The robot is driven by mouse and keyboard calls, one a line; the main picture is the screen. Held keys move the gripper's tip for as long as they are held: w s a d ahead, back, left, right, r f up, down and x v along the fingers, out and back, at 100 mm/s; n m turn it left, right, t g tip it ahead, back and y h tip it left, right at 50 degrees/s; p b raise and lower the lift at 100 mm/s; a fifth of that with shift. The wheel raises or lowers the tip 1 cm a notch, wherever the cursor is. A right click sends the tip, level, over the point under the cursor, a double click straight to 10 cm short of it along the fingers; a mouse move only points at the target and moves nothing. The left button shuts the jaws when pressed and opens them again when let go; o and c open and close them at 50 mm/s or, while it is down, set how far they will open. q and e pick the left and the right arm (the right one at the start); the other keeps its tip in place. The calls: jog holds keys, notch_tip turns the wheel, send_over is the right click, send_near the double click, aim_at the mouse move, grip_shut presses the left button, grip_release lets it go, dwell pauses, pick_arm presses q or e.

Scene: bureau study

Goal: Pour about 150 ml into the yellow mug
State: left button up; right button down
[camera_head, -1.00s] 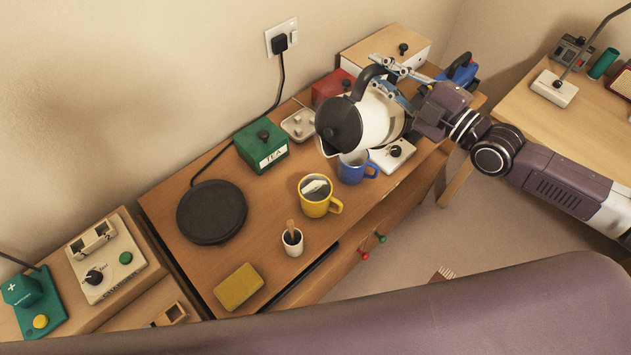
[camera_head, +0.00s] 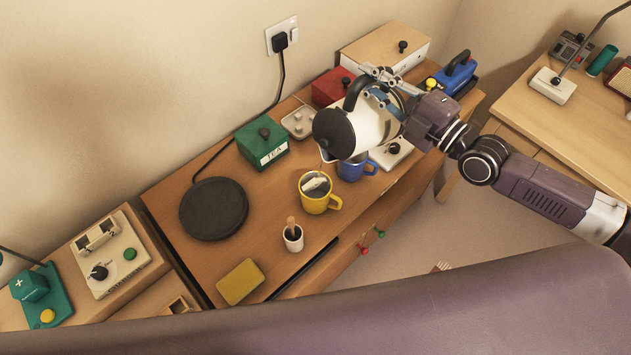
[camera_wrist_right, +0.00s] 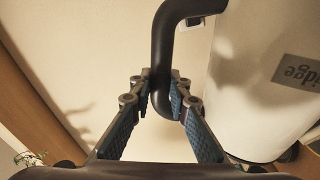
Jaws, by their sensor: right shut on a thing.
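The yellow mug (camera_head: 314,201) stands upright on the wooden desk top with a white tag or packet in it. My right gripper (camera_head: 379,85) is shut on the black handle of a white kettle (camera_head: 372,122) with a black lid. The kettle is tilted, its spout pointing down and left above the blue mug (camera_head: 352,169), up and right of the yellow mug. No stream of liquid shows. In the right wrist view the fingers (camera_wrist_right: 161,92) close around the handle, with the white kettle body (camera_wrist_right: 262,80) at the right. My left gripper is not seen.
A round black hot plate (camera_head: 213,209), a green tea box (camera_head: 262,143), a white cup with a stick (camera_head: 292,237) and a yellow sponge (camera_head: 240,282) stand around the yellow mug. A red box (camera_head: 334,87) is behind the kettle.

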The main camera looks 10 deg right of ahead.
jog(key=shift+a+r, duration=0.1)
jog(key=shift+r, duration=0.25)
jog(key=shift+s+a+f+n+p, duration=0.1)
jog(key=shift+s+a+n+p, duration=0.25)
jog(key=shift+p, duration=0.4)
jog(key=shift+s+a+f, duration=0.1)
jog(key=shift+a+f, duration=0.05)
jog(key=shift+f, duration=0.05)
jog(key=shift+p, duration=0.4)
jog(key=shift+s+a+f+n+p, duration=0.25)
jog(key=shift+a+f+n+p, duration=0.15)
jog(key=shift+p, duration=0.2)
dwell(1.1)
